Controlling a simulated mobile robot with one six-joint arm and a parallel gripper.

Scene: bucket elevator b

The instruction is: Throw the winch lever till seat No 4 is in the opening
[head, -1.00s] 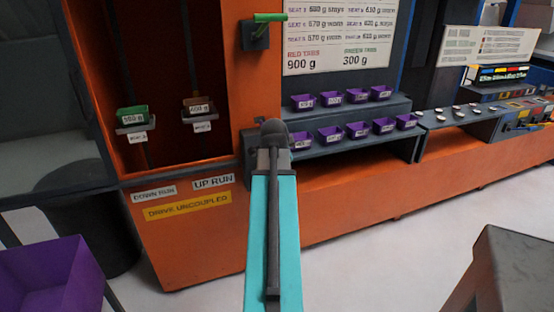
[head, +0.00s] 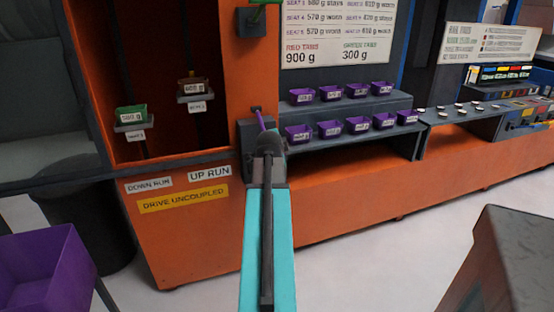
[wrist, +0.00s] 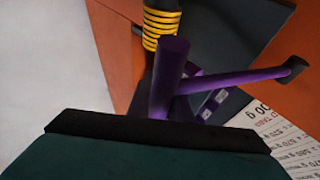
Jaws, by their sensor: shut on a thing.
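The purple winch lever (head: 259,120) stands on a dark box on the orange housing, just beyond my gripper. In the wrist view the lever's purple handle (wrist: 168,75) is right in front of my gripper (wrist: 158,125), which is shut on it; the fingertips are hard to make out. In the head view my own arm hides the grip. In the housing's dark opening (head: 160,60), a seat with a green bin (head: 131,114) hangs at left and a seat with a brown bin (head: 194,87) hangs higher at right. Their number tags are too small to read.
A green-handled lever (head: 265,2) sits above the winch lever. Signs read "DOWN RUN", "UP RUN" and "DRIVE UNCOUPLED" (head: 183,201). Purple bins (head: 330,130) stand on a stepped shelf at right. A large purple bin (head: 45,275) is at lower left, a grey block (head: 500,260) at lower right.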

